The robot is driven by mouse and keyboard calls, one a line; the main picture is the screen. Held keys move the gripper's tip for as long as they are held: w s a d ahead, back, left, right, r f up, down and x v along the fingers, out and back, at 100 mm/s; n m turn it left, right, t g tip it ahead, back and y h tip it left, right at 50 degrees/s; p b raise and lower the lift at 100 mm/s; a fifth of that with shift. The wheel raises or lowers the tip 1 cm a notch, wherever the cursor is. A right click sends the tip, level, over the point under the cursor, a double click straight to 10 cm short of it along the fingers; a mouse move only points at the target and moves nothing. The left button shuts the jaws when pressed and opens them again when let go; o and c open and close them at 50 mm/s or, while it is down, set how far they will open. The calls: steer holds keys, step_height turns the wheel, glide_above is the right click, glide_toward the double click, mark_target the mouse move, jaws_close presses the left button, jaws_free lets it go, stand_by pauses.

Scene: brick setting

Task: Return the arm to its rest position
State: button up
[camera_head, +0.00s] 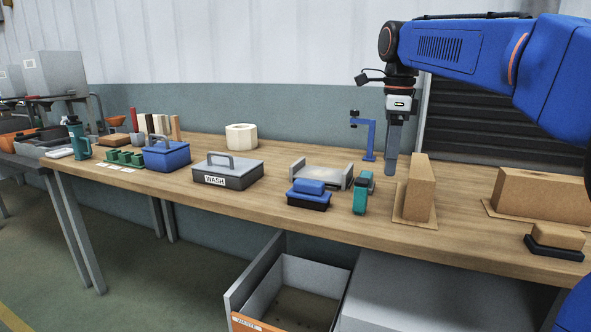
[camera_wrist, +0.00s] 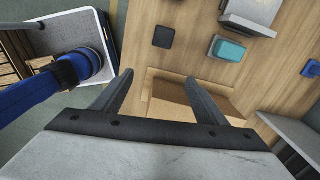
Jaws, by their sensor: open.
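My gripper (camera_head: 391,170) is at the end of my blue arm, which reaches in from the right above the workbench. The gripper points down behind and left of an upright tan block (camera_head: 420,190). In the wrist view its two fingers (camera_wrist: 160,84) are spread apart, with nothing seen held between them. A tan block (camera_wrist: 185,98) shows below and beyond the fingers, partly hidden by the gripper. I cannot tell the exact gap between fingertips and bench.
On the wooden bench (camera_head: 280,160) stand a teal tool (camera_head: 361,194), a blue-topped block (camera_head: 308,194), a grey tray (camera_head: 321,173), a blue post (camera_head: 369,139), a grey "WASH" box (camera_head: 228,172) and a blue box (camera_head: 167,155). A tan block (camera_head: 540,194) lies right. An open drawer (camera_head: 290,296) sits below.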

steer(key=s+d+f+n+t, duration=0.2)
steer(key=s+d+f+n, duration=0.1)
steer(key=s+f+n, duration=0.7)
steer(key=s+d+f+n+t, duration=0.2)
steer(key=s+d+f+n, duration=0.1)
steer(key=s+f+n, duration=0.8)
steer(key=s+f, duration=0.5)
steer(key=s, duration=0.3)
steer(key=shift+d+f+t, duration=0.2)
steer(key=shift+f+t, duration=0.1)
steer(key=shift+f, duration=0.05)
